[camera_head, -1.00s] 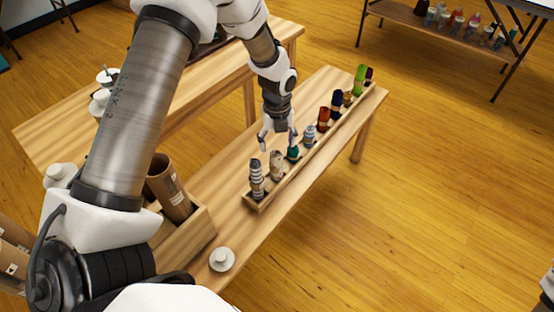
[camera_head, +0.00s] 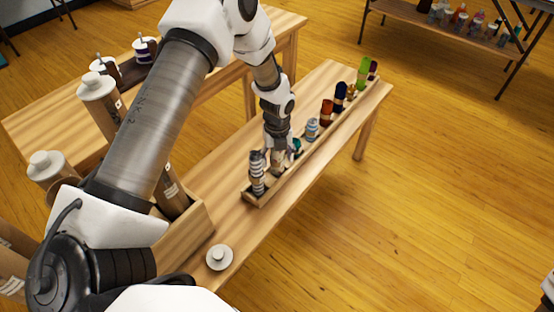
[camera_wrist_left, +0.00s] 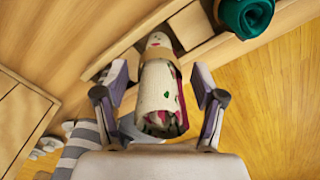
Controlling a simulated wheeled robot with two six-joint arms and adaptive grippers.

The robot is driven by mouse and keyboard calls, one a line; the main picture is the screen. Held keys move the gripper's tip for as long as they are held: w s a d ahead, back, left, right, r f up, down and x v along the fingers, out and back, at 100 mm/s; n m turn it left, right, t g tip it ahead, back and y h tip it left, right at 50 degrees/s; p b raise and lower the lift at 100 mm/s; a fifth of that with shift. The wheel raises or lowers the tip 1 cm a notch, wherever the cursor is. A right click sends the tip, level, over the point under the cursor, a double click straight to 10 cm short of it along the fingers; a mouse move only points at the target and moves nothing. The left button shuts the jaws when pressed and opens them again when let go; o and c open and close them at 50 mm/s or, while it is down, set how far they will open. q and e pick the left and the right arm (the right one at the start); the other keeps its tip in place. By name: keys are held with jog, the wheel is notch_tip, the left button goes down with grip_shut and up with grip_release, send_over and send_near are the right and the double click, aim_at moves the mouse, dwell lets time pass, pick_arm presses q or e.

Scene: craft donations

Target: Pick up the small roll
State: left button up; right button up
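A small cream roll with red and green marks (camera_wrist_left: 158,95) stands in a slot of the narrow wooden rack (camera_head: 287,181), second from the near end. My left gripper (camera_wrist_left: 160,92) is open, with one finger on each side of this roll. Narrow gaps seem to show between the fingers and the roll. In the head view my left gripper (camera_head: 279,157) is down at the rack and hides most of the cream roll.
A grey-and-white striped roll (camera_head: 257,172) stands close on the near side, and a teal roll (camera_wrist_left: 243,14) on the far side. Several other rolls follow along the rack. A white knobbed object (camera_head: 219,257) lies on the bench's near end.

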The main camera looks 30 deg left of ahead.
pick_arm(q)
jog(key=c, duration=1)
jog(key=shift+o, duration=0.2)
